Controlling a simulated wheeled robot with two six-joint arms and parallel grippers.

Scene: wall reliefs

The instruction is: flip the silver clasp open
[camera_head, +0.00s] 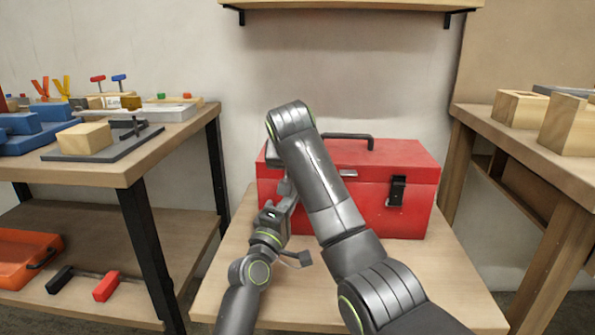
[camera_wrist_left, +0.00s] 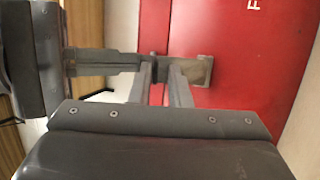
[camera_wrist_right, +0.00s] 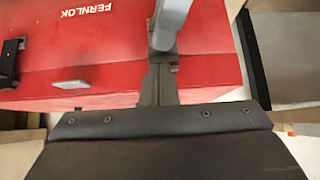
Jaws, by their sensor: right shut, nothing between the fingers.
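The red toolbox (camera_head: 375,210) stands closed on a wooden table, with a black latch (camera_head: 396,190) on its right front. The silver clasp (camera_wrist_left: 198,72) shows on the red face in the left wrist view; my arms hide it in the head view. My left gripper (camera_wrist_left: 163,68) has its fingers apart, tips close to the clasp; I cannot tell if they touch it. My right gripper (camera_wrist_right: 160,58) is shut and empty. In the left wrist view it reaches in from the left, its tip close to the left fingers and the clasp. The head view hides its tip.
A workbench (camera_head: 130,165) with blocks and small parts stands at the left, an orange case (camera_head: 25,255) on its lower shelf. Another wooden bench (camera_head: 535,165) stands at the right. A shelf (camera_head: 350,4) hangs above. The table's front right is clear.

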